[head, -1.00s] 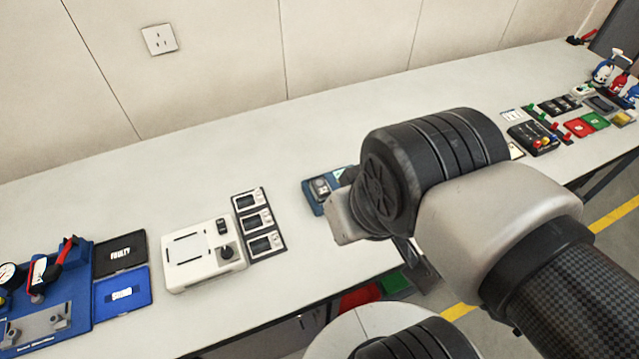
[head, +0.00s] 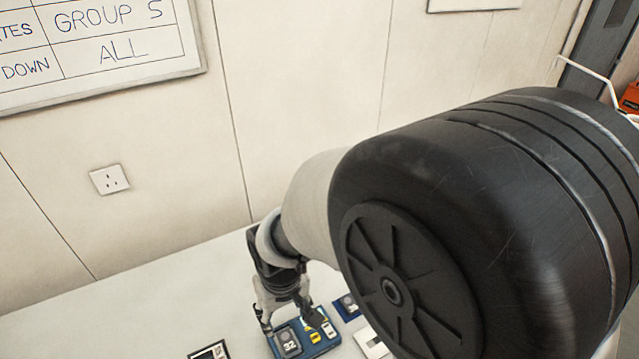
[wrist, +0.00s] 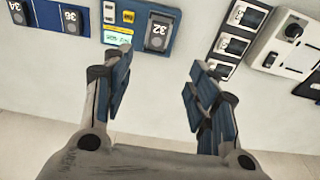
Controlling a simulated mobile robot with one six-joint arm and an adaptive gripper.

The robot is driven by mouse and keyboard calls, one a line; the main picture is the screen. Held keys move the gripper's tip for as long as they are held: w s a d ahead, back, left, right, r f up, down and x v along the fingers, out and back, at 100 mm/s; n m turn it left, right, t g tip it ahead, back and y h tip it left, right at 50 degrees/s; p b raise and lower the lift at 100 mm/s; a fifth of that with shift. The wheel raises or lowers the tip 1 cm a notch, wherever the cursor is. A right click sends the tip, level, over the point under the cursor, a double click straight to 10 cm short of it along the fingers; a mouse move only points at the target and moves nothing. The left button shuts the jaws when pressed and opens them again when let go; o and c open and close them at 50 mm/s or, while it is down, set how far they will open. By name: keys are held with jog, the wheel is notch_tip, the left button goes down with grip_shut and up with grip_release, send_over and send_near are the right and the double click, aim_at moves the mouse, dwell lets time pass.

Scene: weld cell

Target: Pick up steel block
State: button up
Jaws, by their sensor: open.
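A grey block marked 32 (head: 289,342) sits in a blue holder (head: 329,340) on the bench. In the wrist view the block (wrist: 158,35) stands in its holder (wrist: 139,37) beyond my fingertips. Grey blocks marked 36 (wrist: 72,18) and 34 (wrist: 18,11) sit to its left on a dark blue base. I cannot tell by look which one is the steel block. My gripper (head: 289,319) is open and empty, above the bench by the holder with block 32. In the wrist view its fingers (wrist: 158,62) are spread wide with nothing between them.
The bench behind is clear up to the wall (head: 310,90). My arm hides much of the head view's right side.

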jog(key=b, duration=0.3)
send_over(287, 340)
jog(key=s, duration=0.2)
jog(key=f, duration=1.1)
jog(key=shift+w+d+f, duration=0.1)
jog(key=shift+w+f, duration=0.15)
jog(key=shift+f, duration=0.15)
jog(key=shift+w+f+b, duration=0.2)
jog(key=shift+f, duration=0.75)
jog(key=shift+w+f+b, duration=0.2)
jog(key=shift+f, duration=0.8)
jog(key=shift+w+f+b, duration=0.2)
jog(key=shift+f, duration=0.75)
grip_shut()
